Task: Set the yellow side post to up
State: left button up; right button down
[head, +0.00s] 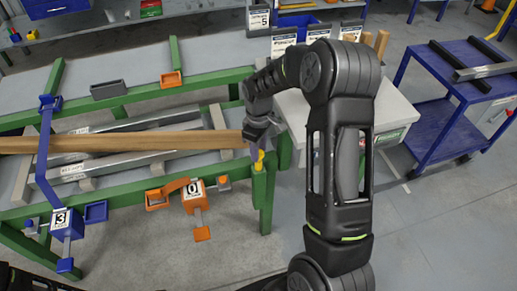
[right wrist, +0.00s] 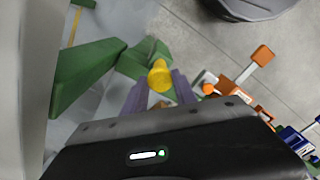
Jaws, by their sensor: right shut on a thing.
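The yellow side post (head: 259,161) is at the right end of the green runout table (head: 262,190), by its front corner. In the right wrist view its round yellow end (right wrist: 160,76) shows between the two grey-purple fingers. My right gripper (head: 256,146) is shut on the post, coming from above. The gripper hides part of the post in the head view, so I cannot tell its exact tilt. My left gripper is not in view.
Long wooden boards (head: 120,142) and grey metal bars lie along the table. An orange stop marked 0 (head: 194,190) and a blue stop marked 3 (head: 66,222) hang on the front rail. A blue cart (head: 440,130) stands right, with clear floor before it.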

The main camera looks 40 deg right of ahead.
jog(key=shift+r, duration=0.1)
dwell(0.7)
notch_tip(320, 180, up, 20)
jog(key=p, duration=1)
jog(key=shift+f, duration=0.2)
jog(key=c, duration=1)
grip_release()
notch_tip(320, 180, up, 8)
jog(key=b, duration=0.1)
